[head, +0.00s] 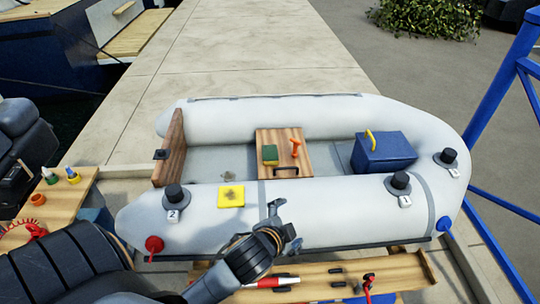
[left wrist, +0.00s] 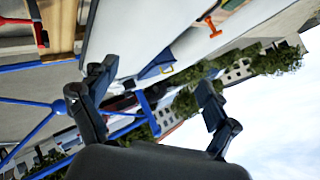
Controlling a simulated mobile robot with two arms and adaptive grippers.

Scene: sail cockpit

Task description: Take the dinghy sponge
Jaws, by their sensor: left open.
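A block-shaped sponge (head: 270,155), green on top with a yellow side, lies on the wooden thwart of the grey inflatable dinghy (head: 330,219) in the head view. My left gripper (head: 286,224) is over the dinghy's near tube, below and slightly right of the sponge in the picture. It is open, and nothing shows between its fingers. In the left wrist view the gripper (left wrist: 157,80) is apart, with the dinghy beyond it. I cannot make out the sponge there. My right gripper is not in view.
An orange-handled item (head: 295,148) lies right of the sponge. A blue box (head: 384,153) with a yellow handle stands further right. A yellow square (head: 231,195) with a dark mark lies on the near tube. Black fittings (head: 400,181) rise from the tube. Blue rails (head: 500,100) stand at right.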

